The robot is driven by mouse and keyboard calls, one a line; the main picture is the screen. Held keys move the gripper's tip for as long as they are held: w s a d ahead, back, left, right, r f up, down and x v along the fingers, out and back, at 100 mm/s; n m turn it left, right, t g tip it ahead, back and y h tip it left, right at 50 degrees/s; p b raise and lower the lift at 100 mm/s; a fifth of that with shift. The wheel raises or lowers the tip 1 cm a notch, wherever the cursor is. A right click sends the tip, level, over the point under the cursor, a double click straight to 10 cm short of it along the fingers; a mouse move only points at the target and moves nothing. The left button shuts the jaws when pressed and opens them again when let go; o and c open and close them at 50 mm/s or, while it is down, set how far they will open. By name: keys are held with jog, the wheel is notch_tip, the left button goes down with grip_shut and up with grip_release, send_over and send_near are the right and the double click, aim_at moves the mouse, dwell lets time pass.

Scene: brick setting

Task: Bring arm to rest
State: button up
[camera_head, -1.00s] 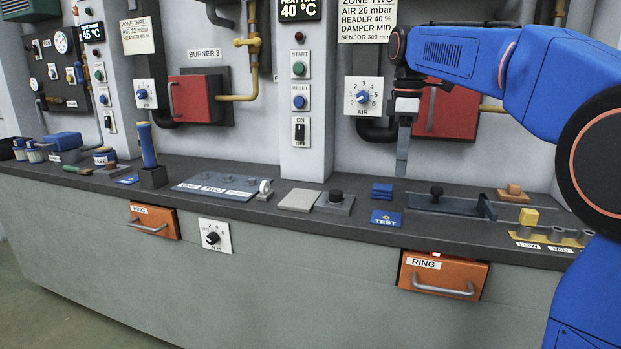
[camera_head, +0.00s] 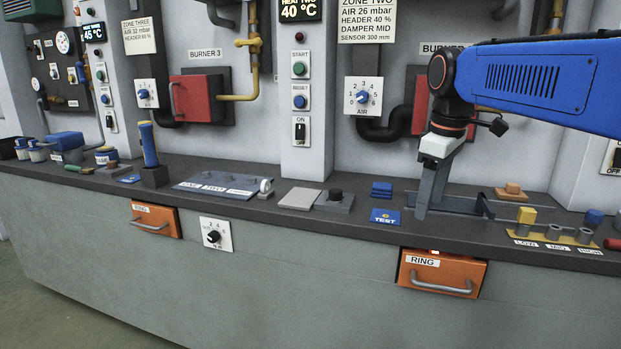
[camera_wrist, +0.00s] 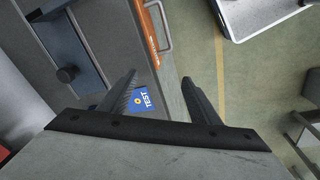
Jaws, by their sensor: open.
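My gripper (camera_head: 424,212) points down over the dark counter (camera_head: 350,222), just right of the blue TEST card (camera_head: 385,216) and in front of part of the grey slide fixture (camera_head: 468,206). In the wrist view its two fingers (camera_wrist: 160,92) stand apart with nothing between them, and the TEST card (camera_wrist: 144,99) shows beyond the left finger. My blue arm reaches in from the right edge, in front of the burner panel.
Small blue blocks (camera_head: 381,189) lie behind the TEST card. A rack labelled LOW, MID and HIGH (camera_head: 555,235) stands at the right. Below the counter is an orange RING drawer (camera_head: 441,272). Open floor (camera_wrist: 260,75) shows in the wrist view.

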jog(key=s+d+f+m+t, duration=0.1)
jog(key=s+f+m, duration=0.3)
jog(key=s+f, duration=0.6)
jog(key=s+d+f+m+t, duration=0.2)
jog(key=s+f+m, duration=0.3)
jog(key=s+f, duration=0.6)
jog(key=shift+s+d+f+m, duration=0.3)
jog(key=shift+s, duration=0.1)
